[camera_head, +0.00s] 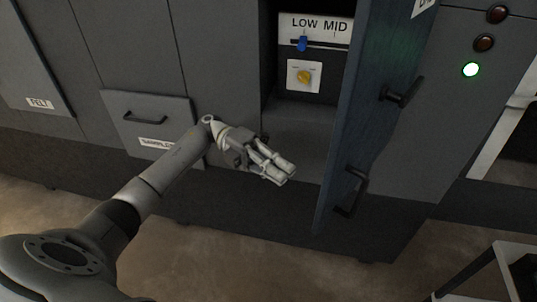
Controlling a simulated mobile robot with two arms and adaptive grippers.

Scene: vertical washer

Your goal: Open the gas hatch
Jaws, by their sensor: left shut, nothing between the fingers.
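A tall dark blue hatch door (372,110) stands swung open at the middle right, with two black handles, an upper one (402,92) and a lower one (353,194). A white label at its top edge is cut off, so I cannot read which hatch it is. The open recess behind it shows a "LOW MID" panel (313,27) with a blue slider (302,43) and a yellow knob (304,77). My left gripper (285,173) is shut and empty, in front of the cabinet below the recess, left of the door and apart from it. My right gripper is out of view.
A drawer (152,121) with a dark handle and a partly covered label is behind my left arm. A panel labelled "FELT" (40,103) is at far left. A lit green lamp (471,69) is at upper right. A small table (495,262) stands at lower right.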

